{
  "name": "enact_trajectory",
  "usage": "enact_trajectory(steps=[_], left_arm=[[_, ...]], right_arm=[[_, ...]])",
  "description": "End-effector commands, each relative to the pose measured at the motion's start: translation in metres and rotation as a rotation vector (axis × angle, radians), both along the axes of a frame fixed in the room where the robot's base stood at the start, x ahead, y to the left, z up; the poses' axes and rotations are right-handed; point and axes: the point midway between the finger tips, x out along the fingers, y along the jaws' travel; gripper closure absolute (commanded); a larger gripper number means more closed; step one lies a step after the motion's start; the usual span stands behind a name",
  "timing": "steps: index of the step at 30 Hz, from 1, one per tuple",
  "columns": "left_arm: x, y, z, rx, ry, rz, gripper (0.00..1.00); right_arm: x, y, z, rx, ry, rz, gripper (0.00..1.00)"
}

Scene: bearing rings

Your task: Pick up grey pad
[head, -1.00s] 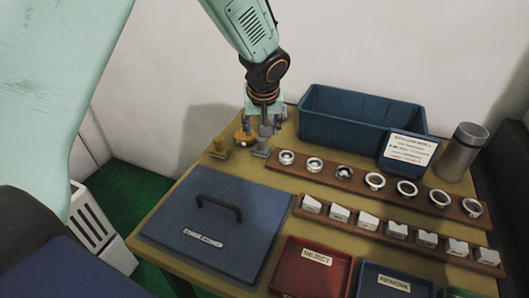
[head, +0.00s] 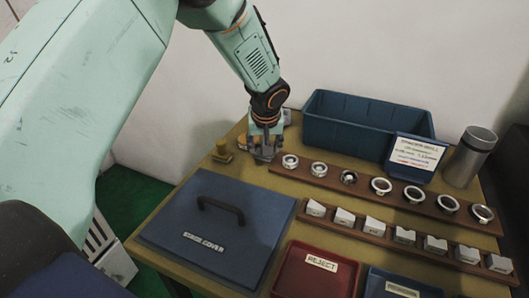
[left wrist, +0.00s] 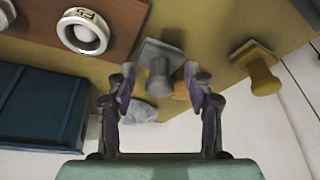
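The grey pad (left wrist: 160,66) has a square base and a round upright knob. It stands on the table near the back left, and in the head view its base (head: 264,157) shows just under my left gripper (head: 264,138). In the left wrist view my left gripper (left wrist: 160,82) is open, with one finger on each side of the pad's knob. I cannot tell whether the fingers touch it. My right gripper is in no view.
A yellow pad (head: 222,152) of similar shape stands close by on the left. A wooden rack of rings (head: 376,197) begins just right of the grey pad. A blue bin (head: 345,130) stands behind. A grey lump (left wrist: 141,111) and an orange piece (left wrist: 181,91) lie near the fingers.

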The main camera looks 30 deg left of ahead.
Motion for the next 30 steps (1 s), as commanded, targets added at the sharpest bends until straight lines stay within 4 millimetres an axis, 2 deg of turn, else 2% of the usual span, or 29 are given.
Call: enact_trajectory(steps=[2,18,27,30], left_arm=[[0.0006,0.0001,-0.0002,-0.001,0.001,0.000,0.53],[0.0002,0.0000,-0.0004,0.000,0.001,0.000,0.99],[0.0002,0.0000,0.0003,-0.001,0.001,0.000,1.00],[0.0007,0.0000,0.0066,0.001,-0.001,0.000,1.00]], right_arm=[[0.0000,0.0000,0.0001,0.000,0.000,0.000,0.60],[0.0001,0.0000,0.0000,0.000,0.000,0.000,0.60],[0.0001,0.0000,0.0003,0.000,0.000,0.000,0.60],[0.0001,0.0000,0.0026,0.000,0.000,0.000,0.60]])
